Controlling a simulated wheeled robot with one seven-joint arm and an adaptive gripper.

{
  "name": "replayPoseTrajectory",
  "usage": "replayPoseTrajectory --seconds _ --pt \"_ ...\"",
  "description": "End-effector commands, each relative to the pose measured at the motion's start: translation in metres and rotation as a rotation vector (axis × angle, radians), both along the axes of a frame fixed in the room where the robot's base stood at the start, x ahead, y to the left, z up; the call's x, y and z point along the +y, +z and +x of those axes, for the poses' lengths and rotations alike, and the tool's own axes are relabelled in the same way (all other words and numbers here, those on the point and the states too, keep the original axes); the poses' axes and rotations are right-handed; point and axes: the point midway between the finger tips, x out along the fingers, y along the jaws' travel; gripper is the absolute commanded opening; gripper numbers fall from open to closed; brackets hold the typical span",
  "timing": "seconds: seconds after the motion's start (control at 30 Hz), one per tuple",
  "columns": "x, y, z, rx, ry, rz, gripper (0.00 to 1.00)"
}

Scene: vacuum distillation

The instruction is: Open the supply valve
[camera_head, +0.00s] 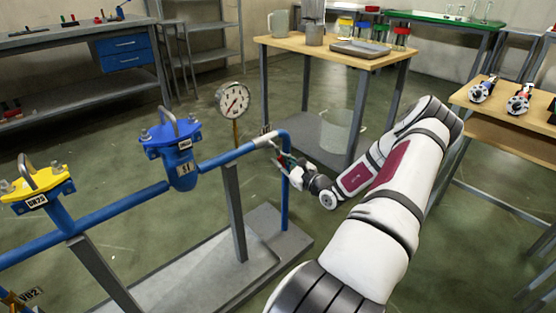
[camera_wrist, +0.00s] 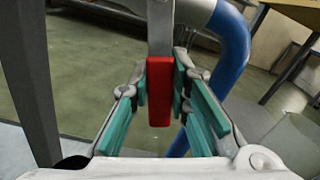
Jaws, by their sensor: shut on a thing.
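A valve handle with a red grip (camera_wrist: 160,92) on a flat metal lever (camera_wrist: 160,28) hangs down in the middle of the wrist view. My gripper (camera_wrist: 159,80) has its teal-padded fingers on both sides of the red grip and is shut on it. In the head view my gripper (camera_head: 282,160) is at the right end of the blue pipe, just below the grey valve section (camera_head: 265,139). The handle is mostly hidden by my fingers there.
The blue pipe (camera_head: 228,157) bends down at the right onto a grey base frame (camera_head: 225,275). A pressure gauge (camera_head: 233,98), a blue-topped fitting (camera_head: 170,137) and a yellow-topped fitting (camera_head: 35,188) stand along it. A wooden table (camera_head: 290,43) with jars is behind.

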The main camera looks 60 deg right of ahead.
Motion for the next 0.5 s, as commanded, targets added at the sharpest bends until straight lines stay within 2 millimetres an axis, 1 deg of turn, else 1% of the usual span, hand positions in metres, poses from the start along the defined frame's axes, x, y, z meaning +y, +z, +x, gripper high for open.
replayPoseTrajectory --seconds 0.5 --pt "-0.027 0.017 -0.006 0.117 0.002 -0.482 0.00"
